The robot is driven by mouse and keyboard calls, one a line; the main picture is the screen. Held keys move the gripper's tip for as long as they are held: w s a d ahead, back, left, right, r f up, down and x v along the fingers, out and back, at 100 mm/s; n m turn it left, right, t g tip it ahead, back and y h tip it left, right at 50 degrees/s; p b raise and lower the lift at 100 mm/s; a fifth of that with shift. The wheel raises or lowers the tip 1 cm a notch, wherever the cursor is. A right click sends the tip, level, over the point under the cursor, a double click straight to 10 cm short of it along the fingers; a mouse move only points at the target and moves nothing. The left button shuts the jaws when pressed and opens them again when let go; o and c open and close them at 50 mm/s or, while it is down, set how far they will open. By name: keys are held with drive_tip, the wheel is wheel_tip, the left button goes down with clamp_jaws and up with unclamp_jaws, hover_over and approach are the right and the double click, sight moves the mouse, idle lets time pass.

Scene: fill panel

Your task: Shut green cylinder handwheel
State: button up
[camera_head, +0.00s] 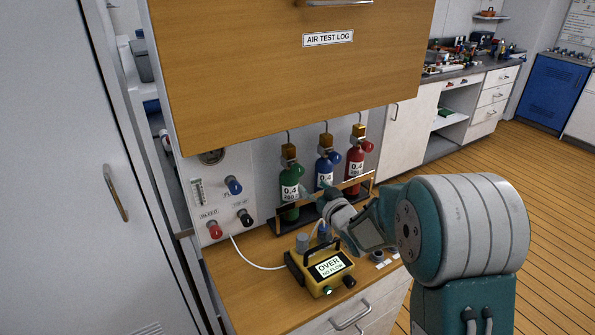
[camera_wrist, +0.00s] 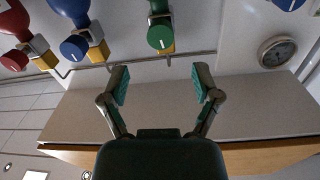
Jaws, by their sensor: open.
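The green cylinder (camera_head: 289,186) stands at the left of a row of three in the rack, with a brass valve on top. Its round green handwheel (camera_wrist: 160,37) has a white mark and shows in the wrist view, at upper middle. My gripper (camera_wrist: 160,84) is open and empty, with its two fingers spread to either side. The handwheel lies beyond the fingertips, between their lines and apart from both. In the head view my gripper (camera_head: 316,194) is in front of the cylinders, and my wrist hides part of the rack.
The blue cylinder (camera_head: 324,172) and red cylinder (camera_head: 355,166) stand beside the green one. A wooden cabinet (camera_head: 290,70) overhangs the rack. A yellow meter (camera_head: 321,268) sits on the counter below. A panel with knobs (camera_head: 218,190) is at left.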

sight(300, 172)
drive_tip(key=x, duration=0.9)
drive_tip(key=shift+s+d, duration=0.1)
clamp_jaws()
